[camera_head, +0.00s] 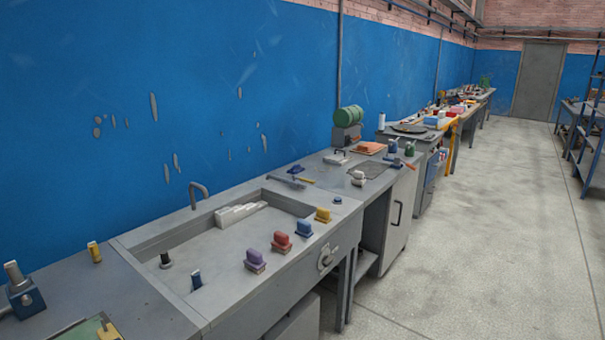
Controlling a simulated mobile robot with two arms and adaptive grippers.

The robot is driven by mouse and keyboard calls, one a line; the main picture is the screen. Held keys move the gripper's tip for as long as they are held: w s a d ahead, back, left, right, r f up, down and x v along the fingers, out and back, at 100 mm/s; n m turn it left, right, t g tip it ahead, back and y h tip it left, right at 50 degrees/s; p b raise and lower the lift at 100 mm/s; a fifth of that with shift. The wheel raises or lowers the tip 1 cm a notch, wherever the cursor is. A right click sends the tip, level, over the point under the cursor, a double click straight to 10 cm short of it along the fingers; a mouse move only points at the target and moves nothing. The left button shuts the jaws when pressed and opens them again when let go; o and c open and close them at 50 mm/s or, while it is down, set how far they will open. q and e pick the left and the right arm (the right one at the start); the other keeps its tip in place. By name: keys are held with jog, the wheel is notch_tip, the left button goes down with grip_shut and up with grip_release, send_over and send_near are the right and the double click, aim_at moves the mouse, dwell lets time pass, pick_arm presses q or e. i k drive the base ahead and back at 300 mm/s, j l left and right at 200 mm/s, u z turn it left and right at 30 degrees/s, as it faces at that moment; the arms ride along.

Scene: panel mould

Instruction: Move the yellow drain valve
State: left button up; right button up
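A yellow block-shaped piece (323,215), which looks like the yellow drain valve, sits on the front rim of a grey sink bench (222,293). It is at the far end of a row with a blue piece (304,229), a red piece (281,242) and a purple piece (255,261). Another small yellow-topped object (94,252) stands on the bench left of the basin. Neither of my grippers is in view.
The basin holds a white stepped block (241,214); a tap (198,194) stands behind it. Tools lie on the bench beyond, near a green cylinder (349,115). A blue wall (200,90) backs the benches. The concrete floor (480,240) to the right is clear.

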aim_at(309, 180)
jog(key=i+l+u, duration=0.1)
jog(key=i, duration=0.35)
jog(key=i+l+u, duration=0.1)
jog(key=i, duration=0.3)
jog(key=i+l+u, duration=0.1)
jog(key=i+l, duration=0.25)
jog(key=i+l+u, duration=0.1)
jog(key=i+l, duration=0.15)
jog(key=i, duration=0.25)
jog(key=l+u, duration=0.45)
jog(key=l, duration=0.2)
jog(key=l+u, duration=0.4)
jog(key=l, duration=0.25)
